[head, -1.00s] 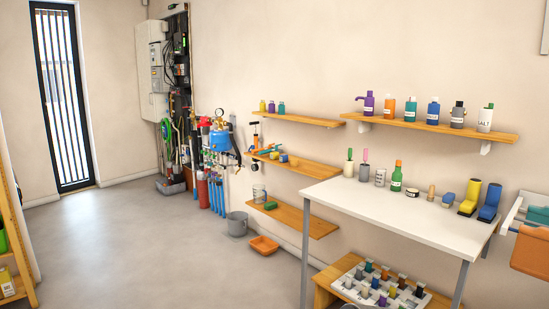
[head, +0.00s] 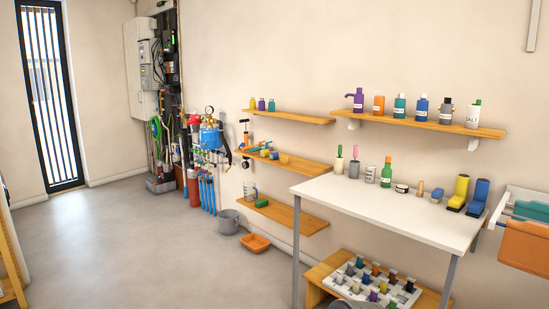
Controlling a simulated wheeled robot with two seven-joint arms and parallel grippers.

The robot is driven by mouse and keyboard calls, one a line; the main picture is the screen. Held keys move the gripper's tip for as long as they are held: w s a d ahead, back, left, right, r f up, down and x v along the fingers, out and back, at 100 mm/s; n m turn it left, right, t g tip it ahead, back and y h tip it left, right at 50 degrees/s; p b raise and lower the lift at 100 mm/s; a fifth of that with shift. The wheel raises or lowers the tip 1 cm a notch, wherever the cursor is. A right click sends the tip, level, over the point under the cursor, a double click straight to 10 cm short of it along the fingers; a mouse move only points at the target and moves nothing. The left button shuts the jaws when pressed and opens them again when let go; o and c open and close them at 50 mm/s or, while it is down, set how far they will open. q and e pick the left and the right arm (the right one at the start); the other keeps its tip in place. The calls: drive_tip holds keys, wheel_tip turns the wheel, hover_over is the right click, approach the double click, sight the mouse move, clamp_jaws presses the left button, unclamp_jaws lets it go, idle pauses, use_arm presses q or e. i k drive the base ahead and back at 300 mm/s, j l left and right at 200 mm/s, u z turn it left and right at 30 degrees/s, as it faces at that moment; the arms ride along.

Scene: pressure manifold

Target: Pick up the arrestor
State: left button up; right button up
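I cannot pick out the arrestor for certain from this distance. The pressure manifold area stands in the far corner at left of centre. It has a blue vessel (head: 210,137) with a gauge (head: 209,111) on top and a row of blue-bodied parts (head: 207,190) below, too small to tell apart. A red cylinder (head: 194,187) stands beside them. Neither of my grippers is in view.
A white table (head: 380,207) with bottles and brushes stands at right. Wooden shelves (head: 290,165) line the wall. A grey bucket (head: 229,221) and an orange tray (head: 256,243) are on the floor near the manifold. The grey floor (head: 130,255) at left is clear.

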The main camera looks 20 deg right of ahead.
sight(273, 156)
drive_tip(key=i+j, duration=0.1)
drive_tip(key=i, duration=2.6)
drive_tip(key=i+j, duration=0.15)
drive_tip(key=i, duration=1.2)
drive_tip(key=i+j+z, duration=0.1)
drive_tip(key=i+z, duration=0.25)
drive_tip(key=i+j+z, duration=0.35)
drive_tip(key=i, duration=0.25)
drive_tip(key=i+j+z, duration=0.35)
drive_tip(key=i+l, duration=0.1)
